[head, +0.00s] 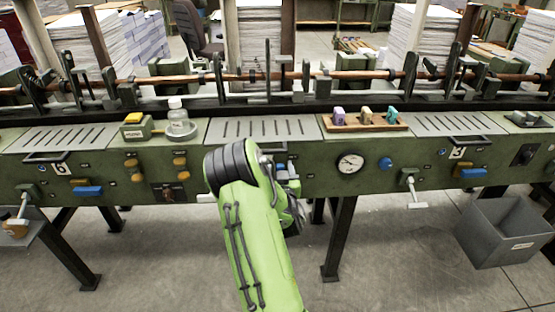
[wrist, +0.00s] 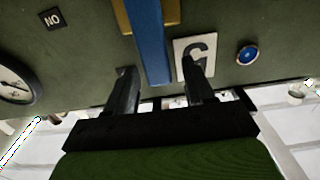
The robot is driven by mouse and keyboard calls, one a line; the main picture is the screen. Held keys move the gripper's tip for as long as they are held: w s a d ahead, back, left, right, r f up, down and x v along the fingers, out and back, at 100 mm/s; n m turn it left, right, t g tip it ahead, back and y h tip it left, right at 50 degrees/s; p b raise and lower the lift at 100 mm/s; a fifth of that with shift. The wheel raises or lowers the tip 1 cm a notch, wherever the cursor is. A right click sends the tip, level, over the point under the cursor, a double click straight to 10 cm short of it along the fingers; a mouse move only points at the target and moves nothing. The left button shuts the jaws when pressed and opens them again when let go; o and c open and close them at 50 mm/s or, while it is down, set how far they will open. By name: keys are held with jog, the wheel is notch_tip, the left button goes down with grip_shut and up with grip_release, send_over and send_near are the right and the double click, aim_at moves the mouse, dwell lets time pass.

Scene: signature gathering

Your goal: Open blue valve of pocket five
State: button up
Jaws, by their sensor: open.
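My gripper (wrist: 158,72) is open at the front of the green machine, in the middle bay. In the wrist view, a long blue valve lever (wrist: 147,40) passes between its two dark fingers, on a brass-coloured mount. I cannot tell whether a finger touches it. A white number plate (wrist: 186,46) sits beside the lever, partly hidden by one finger; its figure appears turned and I cannot read it surely. In the head view, my green arm hides most of this spot.
A pressure gauge (head: 350,162) and a round blue knob (head: 385,163) are on the panel to the right. A T-handle (head: 412,190) sticks out farther right. A wooden block tray (head: 365,121) and a bottle (head: 177,115) stand on top. A grey bin (head: 500,240) is at right.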

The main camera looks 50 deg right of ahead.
jog(key=shift+s+a, duration=0.1)
jog(key=shift+s, duration=0.05)
jog(key=shift+c, duration=0.6)
grip_shut()
